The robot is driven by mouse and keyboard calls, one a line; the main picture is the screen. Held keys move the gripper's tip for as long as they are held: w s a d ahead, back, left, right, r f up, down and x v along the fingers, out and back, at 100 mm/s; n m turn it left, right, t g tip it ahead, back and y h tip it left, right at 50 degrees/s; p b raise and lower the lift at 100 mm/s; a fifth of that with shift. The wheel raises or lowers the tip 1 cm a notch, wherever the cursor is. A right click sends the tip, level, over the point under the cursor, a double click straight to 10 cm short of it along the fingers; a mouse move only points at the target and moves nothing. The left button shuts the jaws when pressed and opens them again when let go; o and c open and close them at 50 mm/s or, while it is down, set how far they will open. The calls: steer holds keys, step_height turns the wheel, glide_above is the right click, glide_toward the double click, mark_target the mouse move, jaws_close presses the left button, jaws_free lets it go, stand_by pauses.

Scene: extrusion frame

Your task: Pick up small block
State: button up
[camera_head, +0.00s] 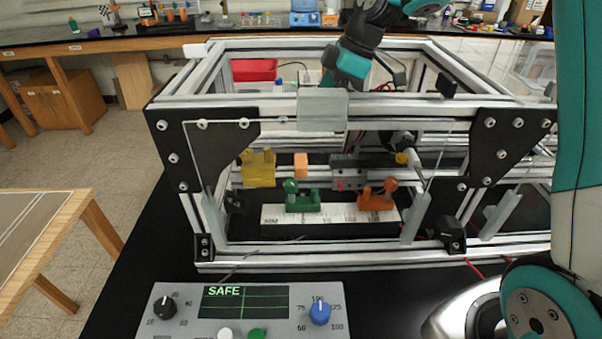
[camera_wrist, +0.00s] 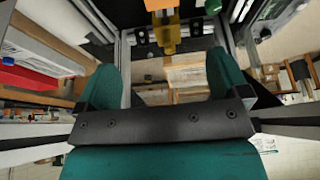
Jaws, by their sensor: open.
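A small orange block (camera_head: 301,165) shows inside the extrusion frame in the head view, just above a green clamp-like piece (camera_head: 302,200). What holds it up is unclear. A yellow block (camera_head: 258,168) is to its left; a yellow part (camera_wrist: 167,35) also shows at the top of the wrist view. An orange clamp-like piece (camera_head: 378,198) is to its right. My gripper (camera_wrist: 164,68) is open, its two teal fingers wide apart with nothing gripped. In the head view my wrist reaches down behind the frame's front top bar, and the fingertips cannot be made out.
The aluminium frame (camera_head: 380,105) has black corner plates and a grey plate on its front top bar. A white scale strip (camera_head: 330,219) lies under the pieces. A grey panel (camera_head: 180,325) reading SAFE stands in front. A red tray (camera_head: 254,70) is behind.

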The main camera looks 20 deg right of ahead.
steer(key=p+x, duration=0.3)
steer(key=x, duration=0.9)
steer(key=shift+s+f, duration=0.1)
steer(key=shift+f, duration=0.1)
steer(key=p+x, duration=0.1)
steer(key=x, duration=0.2)
steer(key=p+x, duration=0.1)
steer(key=x, duration=0.1)
steer(key=shift+s+d+f+p, duration=0.1)
steer(key=shift+s+f+p, duration=0.05)
steer(key=shift+p, duration=0.2)
steer(key=c, duration=1)
